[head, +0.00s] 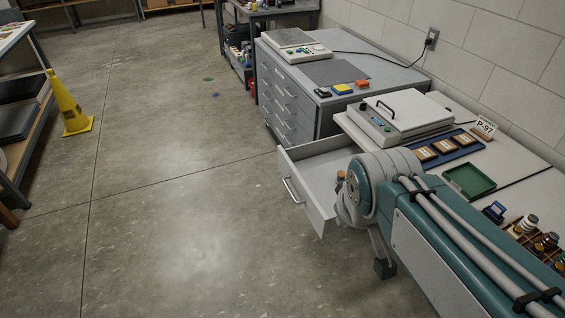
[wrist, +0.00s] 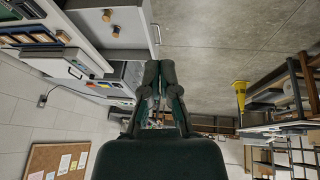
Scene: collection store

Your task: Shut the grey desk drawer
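The grey desk drawer (head: 305,194) stands pulled out from the desk (head: 511,163) in the head view, its bar handle (head: 292,190) facing left. My arm covers part of its right side. The drawer (wrist: 88,20) also shows at the upper left of the wrist view, with small brown-topped items (wrist: 107,15) inside. Its handle (wrist: 157,35) is at its right edge there. My gripper (wrist: 160,68) has its fingertips together, with nothing seen between them. In the wrist picture the tips lie just below the handle; I cannot tell whether they touch the drawer. In the head view I cannot make out the gripper.
A grey drawer cabinet (head: 288,105) stands beyond the desk. The desk top carries a white lidded device (head: 407,112), a green tray (head: 469,181) and bottles (head: 528,223). A yellow caution cone (head: 67,104) stands far left. The floor (head: 190,190) left of the drawer is clear.

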